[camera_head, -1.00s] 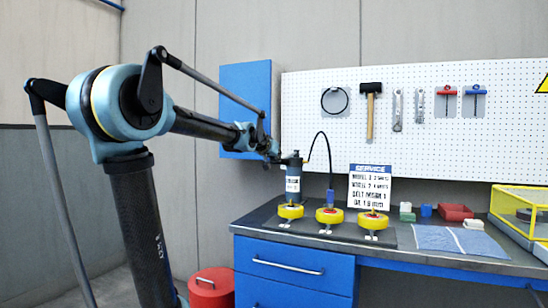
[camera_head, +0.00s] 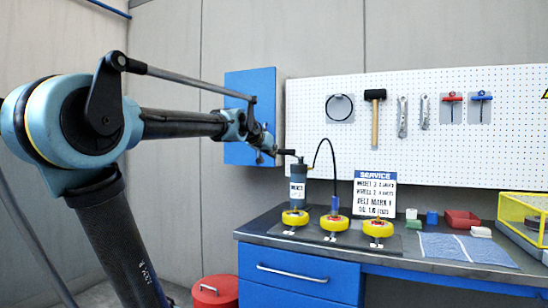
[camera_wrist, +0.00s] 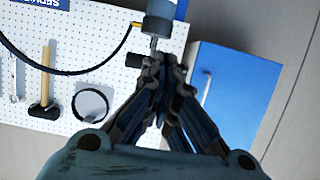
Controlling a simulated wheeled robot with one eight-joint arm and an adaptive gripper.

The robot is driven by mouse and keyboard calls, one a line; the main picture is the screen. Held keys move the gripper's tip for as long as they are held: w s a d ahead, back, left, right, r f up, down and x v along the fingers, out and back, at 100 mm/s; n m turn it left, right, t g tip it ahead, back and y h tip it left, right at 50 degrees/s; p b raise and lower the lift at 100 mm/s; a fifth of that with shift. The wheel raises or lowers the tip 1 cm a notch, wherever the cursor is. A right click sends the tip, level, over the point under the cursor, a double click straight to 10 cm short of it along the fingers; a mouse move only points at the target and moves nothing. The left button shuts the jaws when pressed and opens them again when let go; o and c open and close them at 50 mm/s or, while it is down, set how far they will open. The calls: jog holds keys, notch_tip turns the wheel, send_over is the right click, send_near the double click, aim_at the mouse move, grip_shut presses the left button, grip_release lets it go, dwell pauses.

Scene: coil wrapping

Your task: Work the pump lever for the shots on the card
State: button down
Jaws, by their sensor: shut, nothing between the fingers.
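The grease pump (camera_head: 298,182) is a dark grey-blue upright cylinder with a white label, standing at the left of the bench. Its short dark lever (camera_head: 287,152) sticks out leftward from the top. My gripper (camera_head: 270,155) is at the lever's outer end, at about pump-top height. In the wrist view my gripper (camera_wrist: 161,72) is shut and empty; a dark bar end is close to its tips, and contact cannot be told. The pump body (camera_wrist: 158,24) shows beyond. The service card (camera_head: 375,196) stands behind the wheels; its small lines are blurred.
Several things line the bench: three yellow wheels (camera_head: 334,223) on a dark mat, a blue nozzle (camera_head: 334,204) at the middle one, a black hose (camera_head: 327,143), a blue cloth (camera_head: 467,248), and a yellow-framed case (camera_head: 522,208). A blue cabinet (camera_head: 252,118) hangs behind my gripper.

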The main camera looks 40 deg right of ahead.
jog(key=shift+v, duration=1.45)
jog(key=shift+f, duration=0.1)
jog(key=w+d+r+g+y, duration=0.1)
jog(key=d+r, duration=0.3)
jog(key=r, duration=0.9)
jog(key=shift+w+y, duration=0.2)
jog(key=shift+y, duration=0.6)
jog(key=shift+d, duration=0.1)
jog(key=a+f+x, duration=0.1)
jog(key=f+x, duration=0.1)
jog(key=x, duration=1)
jog(key=shift+s+f, duration=0.25)
jog(key=shift+f, duration=0.15)
jog(key=shift+d, duration=0.2)
